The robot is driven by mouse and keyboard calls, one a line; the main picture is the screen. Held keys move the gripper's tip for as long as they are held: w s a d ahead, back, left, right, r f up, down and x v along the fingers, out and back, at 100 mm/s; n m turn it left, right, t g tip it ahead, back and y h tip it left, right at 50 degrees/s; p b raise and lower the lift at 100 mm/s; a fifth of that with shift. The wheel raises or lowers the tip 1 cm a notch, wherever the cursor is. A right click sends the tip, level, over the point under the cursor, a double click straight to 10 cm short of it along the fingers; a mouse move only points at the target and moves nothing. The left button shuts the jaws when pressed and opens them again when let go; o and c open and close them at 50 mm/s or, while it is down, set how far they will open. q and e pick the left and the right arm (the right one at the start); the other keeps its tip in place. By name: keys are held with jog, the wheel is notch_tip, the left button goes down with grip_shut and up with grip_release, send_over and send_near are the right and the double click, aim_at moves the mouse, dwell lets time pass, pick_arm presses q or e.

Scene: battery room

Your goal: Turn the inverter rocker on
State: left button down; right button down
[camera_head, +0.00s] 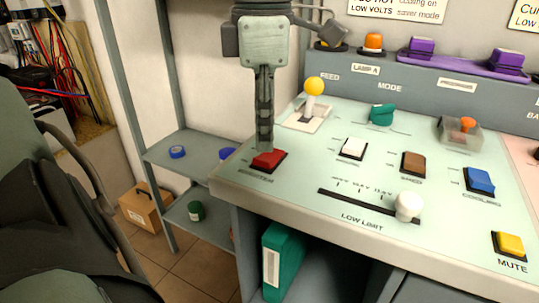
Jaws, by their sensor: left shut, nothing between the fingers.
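A red rocker (268,159) sits at the left front corner of the pale green sloped console (300,185). Its small label below is too blurred to read for certain. My left gripper (264,146) points straight down with its fingers shut and empty. The fingertips are right at the back edge of the red rocker and overlap it in the picture; I cannot tell whether they touch it. The rocker's far edge is partly hidden by the fingers. My right gripper is not in view.
A yellow-knobbed lever (314,88) stands just right of my fingers. White (352,147), brown (413,162) and blue (480,180) rockers and a white slider knob (408,206) lie further right.

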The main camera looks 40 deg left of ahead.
aim_at(265, 158)
pick_arm(q)
jog(key=shift+f+b, duration=0.85)
jog(key=shift+f, duration=0.15)
jog(key=shift+r, duration=0.15)
jog(key=shift+r+p, duration=2.5)
jog(key=shift+r, duration=0.9)
